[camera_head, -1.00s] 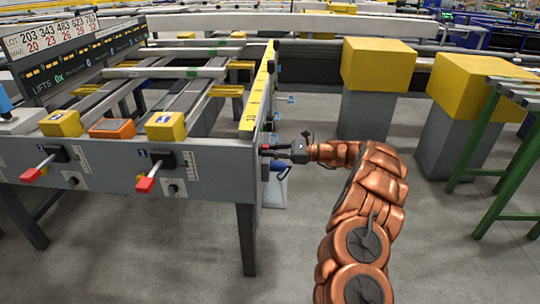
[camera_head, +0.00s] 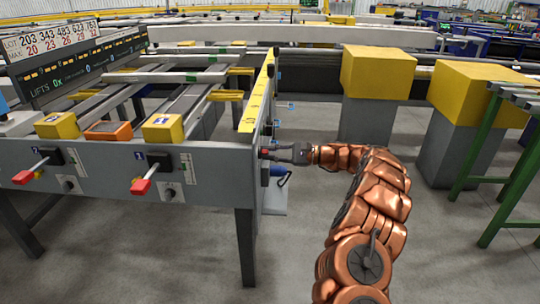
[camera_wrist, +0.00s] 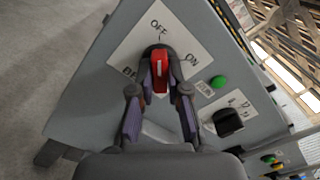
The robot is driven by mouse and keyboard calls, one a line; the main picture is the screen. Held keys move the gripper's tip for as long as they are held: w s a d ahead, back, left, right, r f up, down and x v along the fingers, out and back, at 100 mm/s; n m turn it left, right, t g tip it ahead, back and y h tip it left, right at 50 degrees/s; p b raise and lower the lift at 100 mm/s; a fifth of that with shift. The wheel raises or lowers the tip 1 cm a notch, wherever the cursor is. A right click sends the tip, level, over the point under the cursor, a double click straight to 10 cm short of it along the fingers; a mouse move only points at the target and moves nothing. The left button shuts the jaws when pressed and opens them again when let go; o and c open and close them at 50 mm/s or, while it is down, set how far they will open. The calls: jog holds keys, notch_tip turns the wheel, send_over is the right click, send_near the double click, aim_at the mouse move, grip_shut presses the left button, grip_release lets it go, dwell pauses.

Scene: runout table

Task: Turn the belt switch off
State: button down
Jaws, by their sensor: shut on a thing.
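The belt switch (camera_wrist: 160,75) is a red knob with a pale line, on a white plate (camera_wrist: 125,50) marked OFF and ON. In the wrist view the knob's line runs up toward the OFF mark, with ON to its right. My gripper (camera_wrist: 160,88) is shut on the knob, one finger on each side. In the head view my gripper (camera_head: 270,155) is at the right end face of the grey table frame (camera_head: 215,170). There the knob is mostly hidden.
In the wrist view a green button (camera_wrist: 219,82) and a black knob (camera_wrist: 229,122) sit right of the plate. Red-handled levers (camera_head: 141,186) stick out of the table front. Yellow-topped blocks (camera_head: 377,70) and a green stand (camera_head: 490,150) stand to the right.

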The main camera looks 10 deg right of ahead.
dwell(0.3)
jog(key=c, duration=1.1)
grip_release()
jog(key=shift+c, duration=0.2)
jog(key=shift+d, duration=0.15)
jog(key=v, duration=1.1)
jog(key=shift+s+d, duration=0.2)
jog(key=shift+d, duration=0.15)
